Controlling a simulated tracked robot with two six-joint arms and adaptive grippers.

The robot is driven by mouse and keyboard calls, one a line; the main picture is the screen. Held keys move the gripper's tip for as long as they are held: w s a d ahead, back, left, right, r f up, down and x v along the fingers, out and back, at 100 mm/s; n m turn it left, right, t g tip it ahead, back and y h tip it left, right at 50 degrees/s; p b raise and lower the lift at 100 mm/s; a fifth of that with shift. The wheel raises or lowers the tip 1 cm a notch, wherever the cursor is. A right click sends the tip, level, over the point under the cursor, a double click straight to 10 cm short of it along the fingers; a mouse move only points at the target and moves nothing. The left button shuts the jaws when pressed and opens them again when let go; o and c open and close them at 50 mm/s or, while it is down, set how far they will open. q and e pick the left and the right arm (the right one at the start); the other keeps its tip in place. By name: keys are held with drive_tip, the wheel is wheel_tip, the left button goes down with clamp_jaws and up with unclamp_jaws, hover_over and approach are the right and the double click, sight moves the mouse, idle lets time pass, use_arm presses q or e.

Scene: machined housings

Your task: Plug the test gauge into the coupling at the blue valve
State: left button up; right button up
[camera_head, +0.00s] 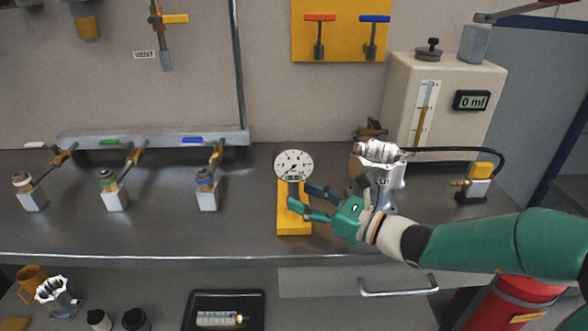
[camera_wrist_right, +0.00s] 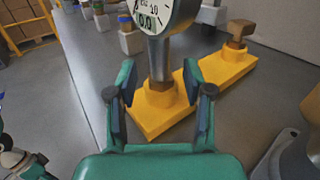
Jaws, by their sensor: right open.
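The test gauge (camera_head: 293,165), a round white dial on a grey stem, stands upright in a yellow stand (camera_head: 294,229) on the bench. The wrist view shows its lower dial and stem (camera_wrist_right: 159,58). My right gripper (camera_head: 297,199) is open, with its fingers (camera_wrist_right: 158,92) on either side of the stem's lower end; I cannot tell whether they touch. The blue valve (camera_head: 193,140) is on the rail to the left. Below it, a blue-ringed coupling (camera_head: 206,177) sits on a pale block (camera_head: 208,200).
Green-ringed (camera_head: 108,177) and white-topped (camera_head: 21,179) couplings stand further left. A ribbed metal housing (camera_head: 381,172) and a tester with a 0 ml display (camera_head: 471,101) are on the right. A black hose (camera_head: 462,150) runs there. Bench between gauge and blue coupling is clear.

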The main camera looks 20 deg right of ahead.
sight(294, 193)
drive_tip(key=x, duration=0.3)
drive_tip(key=shift+w+a, duration=0.1)
drive_tip(key=shift+a, duration=0.05)
drive_tip(key=shift+c, duration=0.3)
clamp_jaws()
